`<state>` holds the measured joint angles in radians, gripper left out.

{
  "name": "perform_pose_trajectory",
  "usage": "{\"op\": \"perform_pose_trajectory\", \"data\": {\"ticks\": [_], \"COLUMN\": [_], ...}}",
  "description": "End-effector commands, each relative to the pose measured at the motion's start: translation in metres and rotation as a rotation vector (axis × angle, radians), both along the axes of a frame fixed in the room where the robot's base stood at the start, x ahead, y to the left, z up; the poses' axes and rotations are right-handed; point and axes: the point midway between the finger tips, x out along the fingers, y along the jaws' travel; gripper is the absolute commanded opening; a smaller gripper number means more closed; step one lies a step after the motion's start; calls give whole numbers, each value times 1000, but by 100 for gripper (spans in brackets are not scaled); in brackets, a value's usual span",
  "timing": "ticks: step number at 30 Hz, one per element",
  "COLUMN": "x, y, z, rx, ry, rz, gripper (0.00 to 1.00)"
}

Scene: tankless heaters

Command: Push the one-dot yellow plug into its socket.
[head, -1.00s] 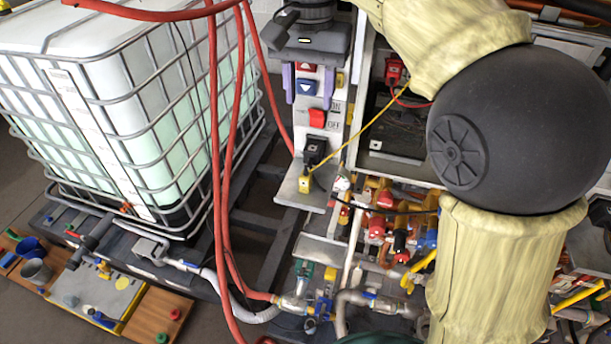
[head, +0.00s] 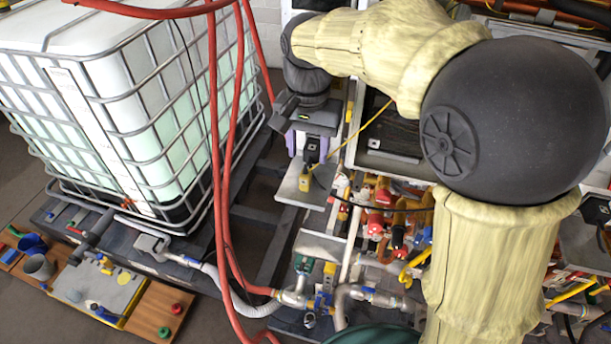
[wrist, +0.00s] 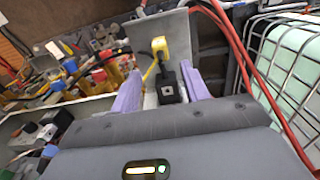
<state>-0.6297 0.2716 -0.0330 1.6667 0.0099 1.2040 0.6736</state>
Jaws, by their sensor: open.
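The yellow plug (head: 305,183) stands on a small grey shelf (head: 291,194), with a thin yellow cable running up to the right. In the wrist view the plug (wrist: 160,47) shows beyond the fingertips; no dot can be made out. A black block with a pale square on it, perhaps the socket (head: 312,146), is on the panel just above the shelf. My gripper (head: 307,150) is open, its purple fingers on either side of the black block. The wrist view shows the block (wrist: 168,90) between the fingers too. Contact cannot be told.
Red hoses (head: 215,130) hang left of the panel, in front of the caged white tank (head: 110,110). Red and orange valves and pipes (head: 378,215) crowd the area right of and below the shelf. A black cable crosses near the plug.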

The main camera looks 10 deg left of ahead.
Motion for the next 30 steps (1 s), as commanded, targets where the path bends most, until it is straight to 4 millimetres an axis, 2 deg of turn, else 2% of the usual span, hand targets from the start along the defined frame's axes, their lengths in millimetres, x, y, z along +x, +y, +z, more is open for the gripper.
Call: {"op": "perform_pose_trajectory", "data": {"ticks": [11,14,24,30], "x": [0,-3,-8,-8], "y": [0,1,3,3], "z": [-3,-10,-51,-54], "rx": [0,-2,-2,0], "ry": [0,2,1,-1], "rz": [1,2,0,1], "gripper": [45,45,45,45]}}
